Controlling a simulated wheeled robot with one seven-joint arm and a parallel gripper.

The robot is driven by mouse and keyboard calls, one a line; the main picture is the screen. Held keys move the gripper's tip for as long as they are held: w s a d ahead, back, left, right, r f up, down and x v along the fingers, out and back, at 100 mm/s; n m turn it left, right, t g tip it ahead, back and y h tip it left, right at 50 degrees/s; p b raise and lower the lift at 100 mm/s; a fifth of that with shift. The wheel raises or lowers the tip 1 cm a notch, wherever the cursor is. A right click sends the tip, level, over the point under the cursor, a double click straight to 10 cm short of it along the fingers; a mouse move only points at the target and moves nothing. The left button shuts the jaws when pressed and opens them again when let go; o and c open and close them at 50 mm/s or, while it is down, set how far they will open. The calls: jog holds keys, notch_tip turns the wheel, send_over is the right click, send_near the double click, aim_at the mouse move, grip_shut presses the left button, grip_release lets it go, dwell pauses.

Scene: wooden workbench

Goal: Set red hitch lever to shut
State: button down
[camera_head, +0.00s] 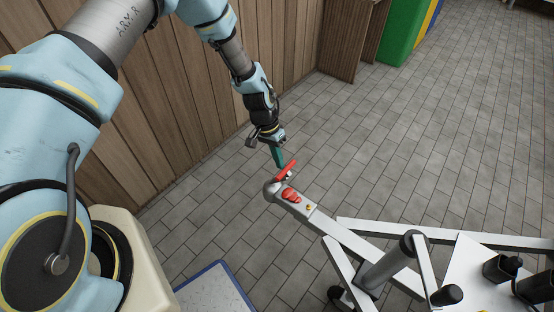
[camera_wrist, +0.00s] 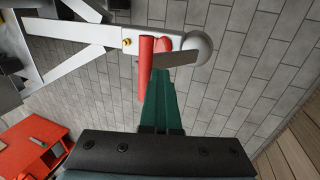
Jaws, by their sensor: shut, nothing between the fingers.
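The red hitch lever (camera_head: 286,170) sits on the silver coupler head of the trailer hitch (camera_head: 272,188) in the head view, slanting up to the right. In the wrist view the red lever (camera_wrist: 145,68) is a long red bar crossing the hitch arm (camera_wrist: 95,64). A second red part (camera_head: 291,195) lies on the coupler just behind the head. My gripper (camera_head: 281,165) reaches down from above with green fingers shut and empty. In the wrist view the fingertips (camera_wrist: 160,75) are right beside the lever; I cannot tell whether they touch it.
The trailer frame (camera_head: 450,235) with its upright jack post (camera_head: 385,265) fills the lower right. A wooden plank wall (camera_head: 150,130) stands behind my arm. A blue-edged panel (camera_head: 215,290) is at the bottom. The tiled floor (camera_head: 420,130) beyond the hitch is clear.

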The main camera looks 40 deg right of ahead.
aim_at(287, 169)
jog(key=s, duration=0.1)
jog(key=s+t, duration=0.1)
jog(key=s+d+f+t+b, duration=0.1)
jog(key=shift+y, duration=0.3)
jog(key=shift+s+d+f+t+y+b, duration=0.2)
jog(key=shift+s+f+t+b, duration=0.45)
jog(key=shift+s+f+b, duration=0.55)
jog(key=shift+s+d+f+t+y+b, duration=0.1)
jog(key=shift+s+d+f+t+b, duration=0.25)
jog(key=shift+s+f+t+b, duration=0.65)
jog(key=shift+s+d+f+t+y+b, duration=0.1)
jog(key=shift+s+d+f+t+b, duration=0.2)
jog(key=shift+s+f+b, duration=1.1)
jog(key=shift+a+f, duration=0.1)
jog(key=shift+f, duration=0.15)
jog(key=shift+w+r, duration=0.1)
jog(key=shift+w+r, duration=0.2)
jog(key=shift+r, duration=0.05)
jog(key=v, duration=1.2)
jog(key=shift+s+p, duration=0.35)
jog(key=shift+p, duration=0.1)
jog(key=shift+f, duration=0.1)
